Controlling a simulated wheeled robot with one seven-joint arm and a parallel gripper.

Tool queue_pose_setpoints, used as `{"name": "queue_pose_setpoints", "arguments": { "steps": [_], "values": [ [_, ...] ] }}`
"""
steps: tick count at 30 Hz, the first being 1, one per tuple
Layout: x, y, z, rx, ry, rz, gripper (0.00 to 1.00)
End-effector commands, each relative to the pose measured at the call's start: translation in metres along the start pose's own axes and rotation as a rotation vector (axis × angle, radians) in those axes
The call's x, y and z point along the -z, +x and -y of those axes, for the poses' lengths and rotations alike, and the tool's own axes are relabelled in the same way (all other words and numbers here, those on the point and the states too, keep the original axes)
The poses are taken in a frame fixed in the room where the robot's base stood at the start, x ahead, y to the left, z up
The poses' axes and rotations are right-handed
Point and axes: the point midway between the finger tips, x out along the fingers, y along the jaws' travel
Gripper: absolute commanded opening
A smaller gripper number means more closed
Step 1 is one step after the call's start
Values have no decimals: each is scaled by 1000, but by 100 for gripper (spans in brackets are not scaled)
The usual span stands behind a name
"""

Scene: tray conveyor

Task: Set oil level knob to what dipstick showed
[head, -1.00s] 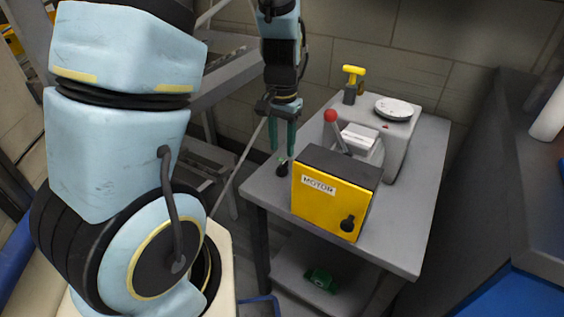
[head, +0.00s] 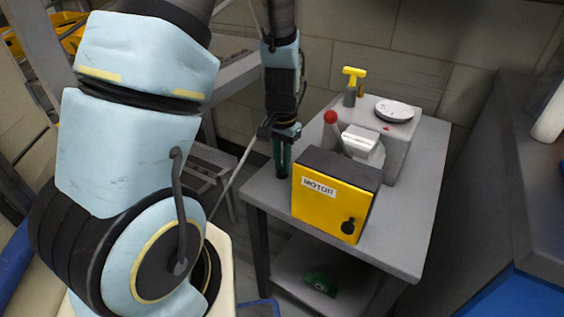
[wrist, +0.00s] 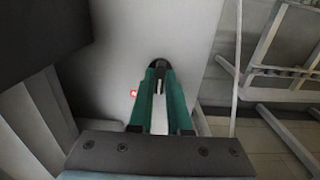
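A small black knob (wrist: 160,64) stands on the grey table top at its left edge, left of the yellow box. In the wrist view a small red mark (wrist: 134,93) shows on the surface beside it. My gripper (head: 283,172) points down at the knob. Its green fingers (wrist: 160,72) are close together at the knob, with its dark middle between the tips; they look shut on it. The fingers hide most of the knob in the head view. A yellow T-shaped handle (head: 353,73) stands at the back of the table. No oil level scale is readable.
The yellow box (head: 325,205) labelled MOTOR, with a black knob (head: 348,226) on its front, stands close right of my gripper. A red-balled lever (head: 331,117) rises behind it. The table's right side is clear.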

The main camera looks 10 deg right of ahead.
Motion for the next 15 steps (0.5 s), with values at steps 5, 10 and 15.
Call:
{"name": "queue_pose_setpoints", "arguments": {
  "steps": [5,10,15],
  "values": [
    [0,0,0,0,0,0,0],
    [0,0,0,0,0,0,0],
    [0,0,0,0,0,0,0]
  ]
}}
